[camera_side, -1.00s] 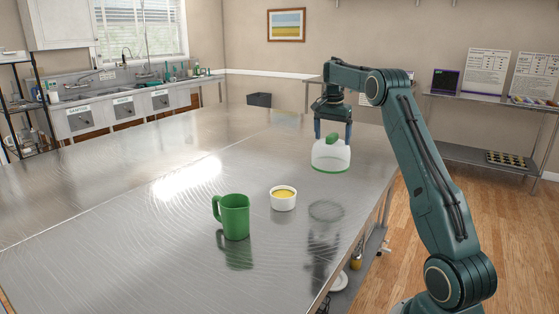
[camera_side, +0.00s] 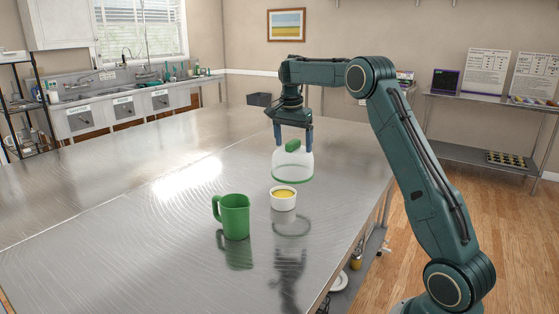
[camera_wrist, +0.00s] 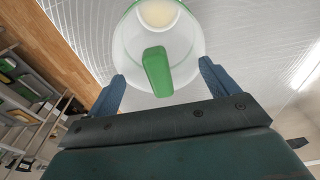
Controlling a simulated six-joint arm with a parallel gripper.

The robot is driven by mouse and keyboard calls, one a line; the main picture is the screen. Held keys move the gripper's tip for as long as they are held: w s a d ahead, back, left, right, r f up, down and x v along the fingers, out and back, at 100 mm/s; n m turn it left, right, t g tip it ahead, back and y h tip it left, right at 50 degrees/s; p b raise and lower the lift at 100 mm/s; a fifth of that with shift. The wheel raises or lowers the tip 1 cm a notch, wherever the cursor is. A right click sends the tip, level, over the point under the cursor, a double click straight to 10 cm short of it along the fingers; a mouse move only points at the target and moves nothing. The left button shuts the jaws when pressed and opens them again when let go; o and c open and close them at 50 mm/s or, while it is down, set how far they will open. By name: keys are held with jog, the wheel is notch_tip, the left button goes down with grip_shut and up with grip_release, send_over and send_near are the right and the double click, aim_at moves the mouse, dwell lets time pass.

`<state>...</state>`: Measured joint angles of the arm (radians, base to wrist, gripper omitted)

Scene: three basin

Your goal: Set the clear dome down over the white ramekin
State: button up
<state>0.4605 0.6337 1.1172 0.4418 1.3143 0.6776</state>
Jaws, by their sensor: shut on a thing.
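The clear dome (camera_side: 293,165) has a green knob and a green rim. My gripper (camera_side: 292,143) is shut on its green knob and holds it level in the air. In the side view the dome hangs just above and slightly right of the white ramekin (camera_side: 283,202), which stands upright on the steel table with yellow contents. The two are apart. In the wrist view the dome (camera_wrist: 190,60) sits ahead of my gripper (camera_wrist: 160,82), with the green knob between the blue fingers. The ramekin (camera_wrist: 158,12) shows through the dome's far part.
The table's right edge is close to the ramekin's right. The table's left and far parts are clear.

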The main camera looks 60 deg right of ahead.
aim_at(283, 153)
jog(key=a, duration=0.2)
jog(key=w+a, duration=0.1)
jog(key=a, duration=0.1)
dwell(0.3)
jog(key=shift+f, duration=1.85)
jog(key=shift+f, duration=0.2)
jog(key=shift+f, duration=1.6)
jog(key=shift+f, duration=0.15)
jog(key=shift+f, duration=0.65)
